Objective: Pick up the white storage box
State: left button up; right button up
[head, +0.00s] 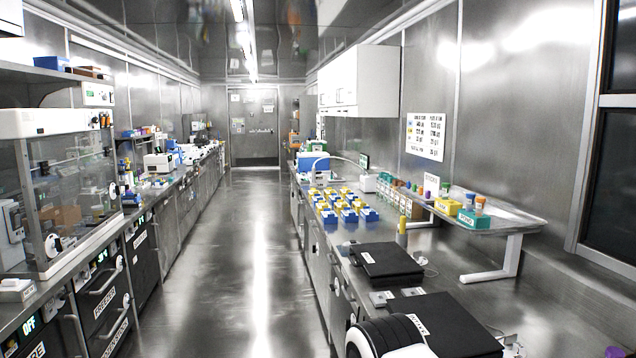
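I cannot tell for sure which thing is the white storage box. A small white box-like item (369,183) stands on the right-hand bench, behind the rows of blue and yellow blocks. It is far off and too small to show detail. Another white boxy item (158,163) stands far along the left-hand bench and looks more like a device.
A clear floor aisle (240,250) runs between two benches to a far door (253,135). The right bench holds blue and yellow blocks (340,205), black flat cases (386,262) and a raised metal shelf (510,222). A glass-fronted cabinet (75,190) stands left.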

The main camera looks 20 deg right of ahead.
aim_at(321, 178)
jog(key=i+z, duration=0.3)
jog(key=i, duration=4.8)
